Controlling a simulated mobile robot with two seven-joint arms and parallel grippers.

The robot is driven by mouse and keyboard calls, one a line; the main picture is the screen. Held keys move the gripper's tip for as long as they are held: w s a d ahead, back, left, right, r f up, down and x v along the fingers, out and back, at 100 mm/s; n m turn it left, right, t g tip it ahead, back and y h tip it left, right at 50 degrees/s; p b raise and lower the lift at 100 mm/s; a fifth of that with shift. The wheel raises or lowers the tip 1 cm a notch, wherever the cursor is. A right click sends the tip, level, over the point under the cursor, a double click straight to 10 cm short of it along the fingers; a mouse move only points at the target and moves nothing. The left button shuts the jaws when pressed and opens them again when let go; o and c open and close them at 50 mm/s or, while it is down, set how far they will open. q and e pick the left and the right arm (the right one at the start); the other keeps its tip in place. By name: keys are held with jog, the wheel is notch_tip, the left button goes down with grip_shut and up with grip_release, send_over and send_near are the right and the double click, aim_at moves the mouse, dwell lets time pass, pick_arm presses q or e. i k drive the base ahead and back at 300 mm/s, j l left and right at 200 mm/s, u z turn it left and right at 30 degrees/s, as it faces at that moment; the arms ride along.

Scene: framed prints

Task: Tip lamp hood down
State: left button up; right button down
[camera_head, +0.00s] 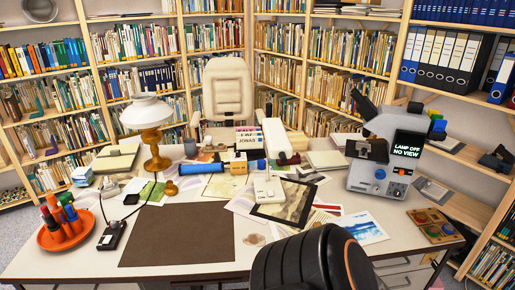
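A white-hooded lamp (148,111) with a brass-coloured stem and round foot stands at the desk's left. A second white lamp-like piece (274,134) stands mid-desk, its long white head upright or tilted back above a small white base (267,188); its joint is too small to read. A grey-white viewer (380,178) at the right has a dark screen (408,144) reading "LAMP OFF NO VIEW". Neither of my grippers is in view. A black rounded part with an orange ring at the bottom centre seems to be my own arm link; it hides the desk's front edge there.
The white desk holds a brown mat (180,240), an orange tray (50,238) with upright pieces, a black-framed print (285,203), a blue tube (240,166), a black switch box (112,236) and papers. A cream chair (228,88) and full bookshelves stand behind.

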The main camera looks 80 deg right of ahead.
aim_at(279, 146)
jog(key=z, duration=2.55)
